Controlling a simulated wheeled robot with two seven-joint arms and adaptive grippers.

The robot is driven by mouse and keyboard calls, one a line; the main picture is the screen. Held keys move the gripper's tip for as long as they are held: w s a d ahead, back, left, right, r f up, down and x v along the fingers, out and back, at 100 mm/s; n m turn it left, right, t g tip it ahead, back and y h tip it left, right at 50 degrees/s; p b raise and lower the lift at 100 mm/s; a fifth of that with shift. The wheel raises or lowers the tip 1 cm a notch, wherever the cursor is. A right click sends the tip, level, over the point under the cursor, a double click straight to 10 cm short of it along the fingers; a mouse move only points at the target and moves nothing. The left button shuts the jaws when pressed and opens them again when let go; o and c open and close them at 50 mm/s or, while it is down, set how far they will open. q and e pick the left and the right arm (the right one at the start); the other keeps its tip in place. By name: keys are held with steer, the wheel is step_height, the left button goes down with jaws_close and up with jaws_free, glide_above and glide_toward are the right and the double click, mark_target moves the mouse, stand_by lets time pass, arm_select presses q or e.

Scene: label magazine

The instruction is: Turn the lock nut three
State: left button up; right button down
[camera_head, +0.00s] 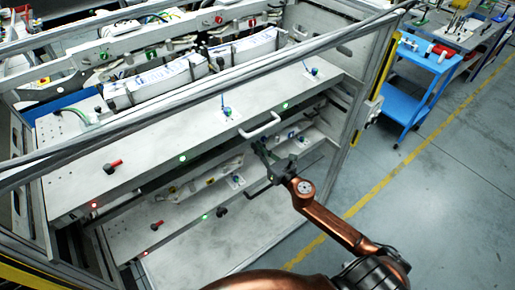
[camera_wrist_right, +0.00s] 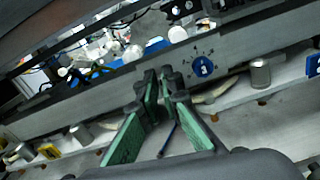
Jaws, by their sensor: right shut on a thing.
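My right gripper (camera_head: 260,148) reaches in from the lower right to the front of the machine, just below the upper panel's handle (camera_head: 260,126). In the right wrist view its green-padded fingers (camera_wrist_right: 159,76) come together at the tips against a grey bar. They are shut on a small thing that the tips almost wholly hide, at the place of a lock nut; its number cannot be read. A round blue disc (camera_wrist_right: 203,67) with small marks around it sits on the bar just right of the tips. My left gripper is not in view.
The upper panel (camera_head: 150,150) carries blue-knobbed levers (camera_head: 227,112) and a red-handled one (camera_head: 113,167). A lower shelf (camera_head: 185,215) has similar parts and a handle. A blue cart (camera_head: 405,95) stands at the right. The grey floor (camera_head: 430,190) is clear there.

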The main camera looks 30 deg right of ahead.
steer(key=m+p, duration=0.1)
steer(key=m, duration=0.2)
steer(key=m+p, duration=0.1)
steer(key=m, duration=0.3)
steer(key=d+m+p, duration=0.1)
steer(key=m, duration=0.2)
steer(key=shift+f+m, duration=0.25)
steer(key=shift+m, duration=0.15)
steer(key=m+p, duration=0.2)
steer(key=m, duration=0.2)
steer(key=f+m+p, duration=0.1)
steer(key=m+p, duration=0.1)
steer(key=m, duration=0.1)
steer(key=m+p, duration=0.2)
steer(key=m, duration=0.2)
steer(key=shift+f+m, duration=0.15)
steer(key=shift+m, duration=0.15)
steer(key=shift+p, duration=0.3)
steer(key=c, duration=2.1)
jaws_free()
steer(key=shift+a, duration=0.1)
